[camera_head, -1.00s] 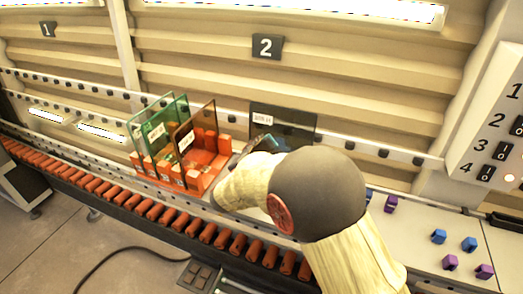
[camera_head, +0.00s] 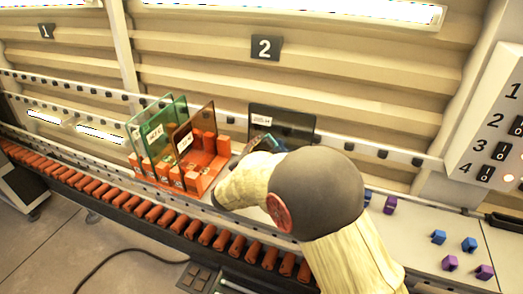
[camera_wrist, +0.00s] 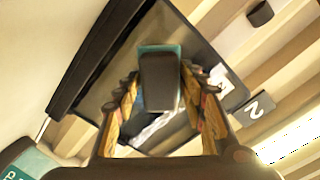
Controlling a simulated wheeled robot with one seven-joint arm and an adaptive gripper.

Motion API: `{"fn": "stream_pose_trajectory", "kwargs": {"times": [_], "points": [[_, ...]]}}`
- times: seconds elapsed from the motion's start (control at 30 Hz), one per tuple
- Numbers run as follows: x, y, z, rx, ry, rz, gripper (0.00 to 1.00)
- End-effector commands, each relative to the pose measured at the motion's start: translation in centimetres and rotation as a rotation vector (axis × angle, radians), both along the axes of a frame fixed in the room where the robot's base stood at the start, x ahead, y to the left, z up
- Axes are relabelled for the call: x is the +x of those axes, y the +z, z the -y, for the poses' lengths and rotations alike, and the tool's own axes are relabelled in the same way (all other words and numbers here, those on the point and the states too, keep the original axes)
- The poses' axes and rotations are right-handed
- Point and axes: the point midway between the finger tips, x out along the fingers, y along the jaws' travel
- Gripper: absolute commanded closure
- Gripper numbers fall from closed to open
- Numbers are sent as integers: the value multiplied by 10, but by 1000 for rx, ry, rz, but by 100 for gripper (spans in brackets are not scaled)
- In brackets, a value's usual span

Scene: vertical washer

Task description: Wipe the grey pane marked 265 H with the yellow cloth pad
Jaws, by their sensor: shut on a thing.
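The dark grey pane (camera_head: 295,122) stands upright behind my arm, with a white label (camera_head: 261,120) at its upper left, too small to read surely. In the wrist view the pane (camera_wrist: 112,88) fills the area ahead of my gripper (camera_wrist: 160,105). My gripper is shut on a dark block with a teal edge (camera_wrist: 160,47), which I take for the pad; no yellow cloth face shows. The block overlaps the pane in view; I cannot tell whether they touch. In the head view my gripper (camera_head: 264,144) is at the pane's lower left, partly hidden by my arm.
An orange rack (camera_head: 205,182) left of the pane holds green panes (camera_head: 150,125) and a brown pane (camera_head: 207,122). A roller conveyor (camera_head: 150,211) runs along the front. Blue and purple clips (camera_head: 439,237) lie on the right-hand surface. A numbered switch panel (camera_head: 493,130) is at far right.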

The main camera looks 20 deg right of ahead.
Motion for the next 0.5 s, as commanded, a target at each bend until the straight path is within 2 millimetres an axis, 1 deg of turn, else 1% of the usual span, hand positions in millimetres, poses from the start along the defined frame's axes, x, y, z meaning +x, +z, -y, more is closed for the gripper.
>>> {"fn": "stream_pose_trajectory", "kwargs": {"times": [0.5], "points": [[7, -1, 5, 0, 0, 0, 79]]}}
